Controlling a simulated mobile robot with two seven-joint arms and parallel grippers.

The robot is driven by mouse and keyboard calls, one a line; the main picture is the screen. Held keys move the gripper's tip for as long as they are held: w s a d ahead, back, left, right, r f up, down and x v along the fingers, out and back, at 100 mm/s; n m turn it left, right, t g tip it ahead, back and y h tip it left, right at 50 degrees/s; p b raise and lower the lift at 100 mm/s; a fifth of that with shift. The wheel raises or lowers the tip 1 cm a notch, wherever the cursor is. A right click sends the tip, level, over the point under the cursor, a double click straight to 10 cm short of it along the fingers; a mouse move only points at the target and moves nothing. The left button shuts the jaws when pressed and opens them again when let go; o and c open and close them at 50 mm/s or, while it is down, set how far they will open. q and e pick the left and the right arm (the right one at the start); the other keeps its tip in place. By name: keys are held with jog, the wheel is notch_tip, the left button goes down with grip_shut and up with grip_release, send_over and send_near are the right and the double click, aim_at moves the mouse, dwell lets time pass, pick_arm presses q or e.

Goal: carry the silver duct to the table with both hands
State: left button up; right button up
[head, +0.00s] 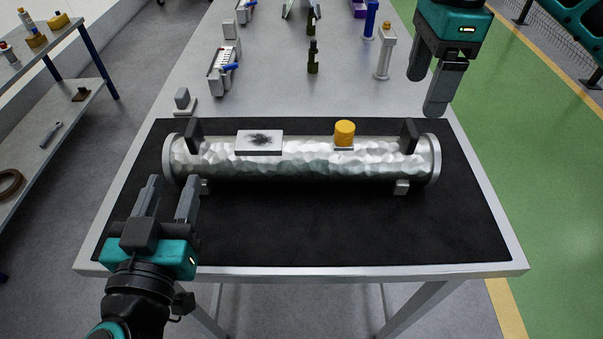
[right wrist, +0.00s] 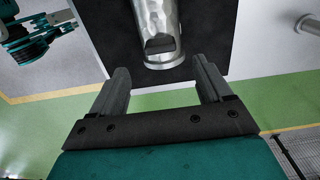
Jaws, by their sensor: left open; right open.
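The silver duct (head: 310,164) lies crosswise on a black mat (head: 350,230) on the table (head: 440,270). It has a flange at each end, a dark handle near each end, a light plate with a dark smudge and a yellow cap on top. My left gripper (head: 172,182) is open and empty, in front of the duct's left end. My right gripper (head: 430,96) is open and empty, above and behind the duct's right end. In the right wrist view, the duct's end (right wrist: 160,45) shows beyond the open fingers (right wrist: 165,80).
A shelf unit (head: 50,125) stands at the left. Green floor (head: 540,150) is clear at the right.

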jog(key=shift+r, duration=1.7)
jog(key=shift+s, duration=0.1)
